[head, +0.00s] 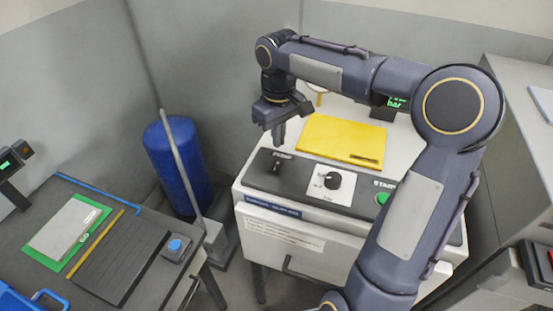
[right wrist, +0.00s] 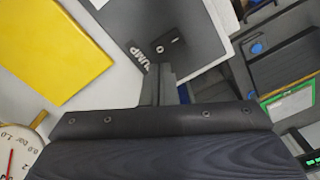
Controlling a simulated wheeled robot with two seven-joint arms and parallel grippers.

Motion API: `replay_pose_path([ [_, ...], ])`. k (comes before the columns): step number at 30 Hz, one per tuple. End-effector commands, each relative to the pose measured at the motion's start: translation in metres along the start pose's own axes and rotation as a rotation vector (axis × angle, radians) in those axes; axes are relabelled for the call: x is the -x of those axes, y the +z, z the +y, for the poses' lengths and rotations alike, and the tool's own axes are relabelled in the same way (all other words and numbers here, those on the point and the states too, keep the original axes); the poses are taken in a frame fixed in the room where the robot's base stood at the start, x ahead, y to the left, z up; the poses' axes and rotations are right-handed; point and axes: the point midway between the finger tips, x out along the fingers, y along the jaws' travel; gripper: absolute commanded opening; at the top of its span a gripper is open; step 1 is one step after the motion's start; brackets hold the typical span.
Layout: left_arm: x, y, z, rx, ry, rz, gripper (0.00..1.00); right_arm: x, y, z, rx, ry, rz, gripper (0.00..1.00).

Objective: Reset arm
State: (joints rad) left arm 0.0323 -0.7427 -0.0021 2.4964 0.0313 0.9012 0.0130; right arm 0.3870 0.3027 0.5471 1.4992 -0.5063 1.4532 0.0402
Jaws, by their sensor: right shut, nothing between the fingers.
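My right arm comes in from the lower right in the head view and bends over the white machine (head: 285,230). My right gripper (head: 279,140) points down above the machine's dark control panel (head: 300,185), near the pump switch (head: 277,167). The gripper is shut and empty. In the right wrist view its closed fingers (right wrist: 166,88) show beside the panel's PUMP label (right wrist: 138,57) and the switch (right wrist: 162,45). I cannot tell from these views whether the fingertips touch the panel. My left gripper is not in view.
A yellow plate (head: 341,139) lies on the machine, also in the right wrist view (right wrist: 45,45). A round gauge (right wrist: 20,145) is near it. The panel has a black knob (head: 333,181) and green START button (head: 382,198). A blue cylinder (head: 180,165) and dark bench (head: 115,255) are left.

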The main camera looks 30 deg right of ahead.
Motion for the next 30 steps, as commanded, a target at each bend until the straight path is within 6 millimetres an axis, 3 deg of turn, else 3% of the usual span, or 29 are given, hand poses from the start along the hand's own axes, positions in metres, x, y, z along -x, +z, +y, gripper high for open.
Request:
replay_pose_path([
  [3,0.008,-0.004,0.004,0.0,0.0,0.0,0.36,0.01,0.0,0.0,0.0,0.0,0.0,0.0],
  [20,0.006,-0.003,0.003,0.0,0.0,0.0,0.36,0.01,0.003,-0.002,0.0,0.002,0.006,0.0],
  [25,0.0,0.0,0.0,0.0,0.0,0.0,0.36,0.014,0.039,-0.019,-0.014,0.012,0.063,0.0],
  [30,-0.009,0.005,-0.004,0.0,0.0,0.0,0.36,0.002,0.107,-0.048,-0.09,-0.033,0.19,0.0],
])
